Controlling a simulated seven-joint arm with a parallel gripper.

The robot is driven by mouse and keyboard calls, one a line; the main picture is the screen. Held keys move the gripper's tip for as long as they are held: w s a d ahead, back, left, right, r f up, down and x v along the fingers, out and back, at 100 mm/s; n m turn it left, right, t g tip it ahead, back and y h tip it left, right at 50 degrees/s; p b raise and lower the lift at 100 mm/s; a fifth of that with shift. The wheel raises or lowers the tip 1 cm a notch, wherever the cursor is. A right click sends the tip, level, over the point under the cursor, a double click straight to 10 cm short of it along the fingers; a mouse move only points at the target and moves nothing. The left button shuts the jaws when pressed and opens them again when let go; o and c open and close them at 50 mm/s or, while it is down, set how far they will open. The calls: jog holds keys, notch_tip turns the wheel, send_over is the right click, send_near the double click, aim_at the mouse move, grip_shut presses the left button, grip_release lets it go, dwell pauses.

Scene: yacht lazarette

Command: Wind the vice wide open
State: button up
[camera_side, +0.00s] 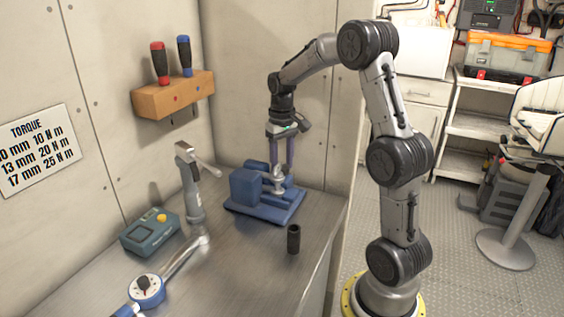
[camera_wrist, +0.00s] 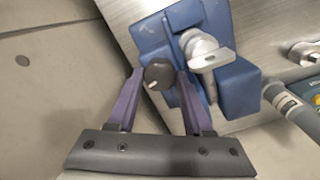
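The blue vice (camera_side: 245,188) stands on the metal bench below my gripper; it also shows in the wrist view (camera_wrist: 238,88). A shiny metal fitting with a flat tab (camera_wrist: 210,61) sits at the vice; whether the jaws grip it I cannot tell. A dark round knob with a pale mark (camera_wrist: 158,73) lies at the vice's near edge in the wrist view. My gripper (camera_side: 281,167) points down over the vice. Its two purple fingers (camera_wrist: 160,78) are apart, one on each side of the knob, with narrow gaps showing. The jaw gap is hidden.
A black socket (camera_side: 293,239) stands right of the vice. Left are a grey upright tool with a handle (camera_side: 190,185), a teal box with a yellow button (camera_side: 150,232) and a torque wrench (camera_side: 147,290). A wooden rack (camera_side: 175,97) holds two screwdrivers on the wall.

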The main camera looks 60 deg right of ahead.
grip_shut()
jog(key=shift+n, duration=1.6)
jog(key=o, duration=0.8)
grip_release()
jog(key=shift+o, duration=0.2)
